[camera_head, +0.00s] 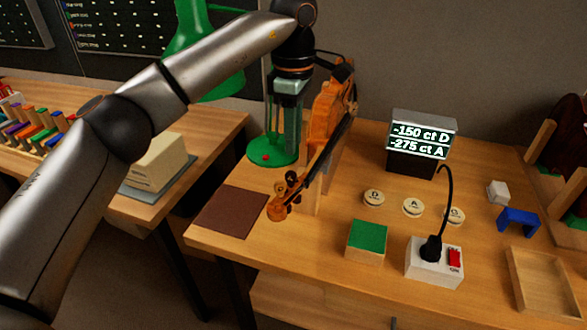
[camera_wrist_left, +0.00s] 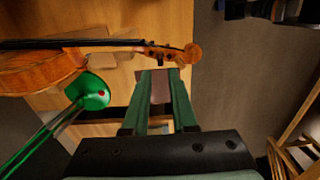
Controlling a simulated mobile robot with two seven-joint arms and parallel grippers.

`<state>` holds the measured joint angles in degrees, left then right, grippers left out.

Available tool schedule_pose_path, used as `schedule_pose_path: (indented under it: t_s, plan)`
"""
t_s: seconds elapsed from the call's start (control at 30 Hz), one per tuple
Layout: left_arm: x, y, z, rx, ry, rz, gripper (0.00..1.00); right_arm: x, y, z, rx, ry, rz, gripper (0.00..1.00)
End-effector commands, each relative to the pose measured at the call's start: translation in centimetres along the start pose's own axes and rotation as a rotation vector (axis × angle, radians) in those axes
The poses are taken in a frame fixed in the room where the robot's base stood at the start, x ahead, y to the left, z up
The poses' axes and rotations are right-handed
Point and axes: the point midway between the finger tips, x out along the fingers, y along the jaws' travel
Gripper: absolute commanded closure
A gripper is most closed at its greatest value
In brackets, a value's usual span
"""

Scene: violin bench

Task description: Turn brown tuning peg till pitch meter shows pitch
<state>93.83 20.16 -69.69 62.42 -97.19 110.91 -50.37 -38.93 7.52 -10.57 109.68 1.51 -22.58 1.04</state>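The orange-brown violin (camera_head: 333,100) is held at a slant, its scroll (camera_head: 277,208) towards the front. Dark and brown pegs (camera_head: 291,186) show by the scroll; I cannot tell which is the task's peg. The violin lies across the top left of the left wrist view (camera_wrist_left: 40,70). The pitch meter (camera_head: 419,140) reads "-150 ct D" and "-275 ct A". My left gripper (camera_head: 287,155) points down behind the pegs, beside the violin body. In the left wrist view its fingers (camera_wrist_left: 159,76) are apart and empty, below the pegbox and scroll. My right gripper is out of view.
A green lamp base (camera_head: 262,154) stands close by my left gripper. A brown mat (camera_head: 229,211) lies at the bench's left edge. Round labelled discs (camera_head: 412,206), a green-topped block (camera_head: 367,239) and a switch box (camera_head: 434,270) with a cable stand to the right.

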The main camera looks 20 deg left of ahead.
Motion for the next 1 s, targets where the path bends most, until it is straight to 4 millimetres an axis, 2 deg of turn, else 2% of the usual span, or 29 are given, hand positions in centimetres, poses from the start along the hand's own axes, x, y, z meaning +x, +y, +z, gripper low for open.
schedule_pose_path:
  t_s: [0.03,0.2,0.4,0.53,0.83,1.0]
  plan:
    - [1.3,-0.1,0.0,0.001,0.000,-0.005,0.74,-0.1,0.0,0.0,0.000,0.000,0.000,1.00]
    - [4.5,-0.1,0.0,0.001,-0.002,-0.004,0.74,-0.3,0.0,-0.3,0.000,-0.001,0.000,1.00]
    - [7.2,-0.1,0.1,0.001,-0.003,-0.001,0.74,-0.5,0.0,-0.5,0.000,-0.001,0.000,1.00]
    - [8.0,-0.1,0.1,0.001,-0.002,-0.001,0.74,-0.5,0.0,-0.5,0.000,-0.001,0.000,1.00]
    - [8.1,0.0,0.1,0.001,-0.003,0.000,0.76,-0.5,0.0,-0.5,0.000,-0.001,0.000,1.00]
    - [8.1,-0.1,0.1,0.001,-0.003,0.000,0.95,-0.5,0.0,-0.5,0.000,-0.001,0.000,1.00]
